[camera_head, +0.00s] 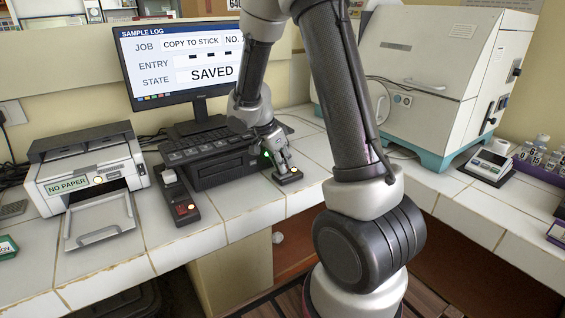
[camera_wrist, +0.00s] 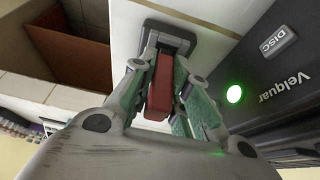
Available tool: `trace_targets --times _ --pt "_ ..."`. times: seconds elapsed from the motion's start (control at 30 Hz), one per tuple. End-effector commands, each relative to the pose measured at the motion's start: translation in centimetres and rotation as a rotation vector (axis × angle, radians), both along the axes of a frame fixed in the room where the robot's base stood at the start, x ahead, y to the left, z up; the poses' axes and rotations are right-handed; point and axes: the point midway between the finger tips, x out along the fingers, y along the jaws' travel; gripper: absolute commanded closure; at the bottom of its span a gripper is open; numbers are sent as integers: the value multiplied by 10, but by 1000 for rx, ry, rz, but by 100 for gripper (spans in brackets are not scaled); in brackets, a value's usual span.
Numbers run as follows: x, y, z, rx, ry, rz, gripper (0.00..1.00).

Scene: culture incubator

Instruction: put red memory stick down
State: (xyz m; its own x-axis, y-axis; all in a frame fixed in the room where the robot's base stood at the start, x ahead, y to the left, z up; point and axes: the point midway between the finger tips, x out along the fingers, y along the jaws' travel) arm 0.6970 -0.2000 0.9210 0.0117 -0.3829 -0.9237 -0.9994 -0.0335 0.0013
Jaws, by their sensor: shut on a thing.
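The red memory stick (camera_wrist: 159,88) is between the fingers of my gripper (camera_wrist: 160,75) in the wrist view. My gripper is shut on it. The stick's far end meets or lies over a small dark holder (camera_wrist: 178,38) on the white tiled counter. I cannot tell whether it is seated there. In the head view my gripper (camera_head: 283,163) points down just above this small dark holder (camera_head: 290,178), right of the black computer unit (camera_head: 225,168). The stick itself is not clear there.
The monitor (camera_head: 190,60) reads "COPY TO STICK" and "SAVED". A dark device (camera_head: 180,195) with a red part and orange light stands left of the computer. A printer (camera_head: 88,170) marked "NO PAPER" stands further left. A white incubator (camera_head: 435,75) and scale (camera_head: 488,165) stand right.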

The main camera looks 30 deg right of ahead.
Motion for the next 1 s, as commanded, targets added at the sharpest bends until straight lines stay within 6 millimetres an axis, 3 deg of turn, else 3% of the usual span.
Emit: trace_targets --times 0.2,0.23,0.33,0.73,1.0 --pt "0 0 -4 0 0 -1 100" --pt "0 0 -3 0 -1 -1 77" --pt "0 0 -3 0 -1 -1 61" --pt "1 1 4 -1 -3 1 61" --pt "1 23 56 0 -7 3 61"
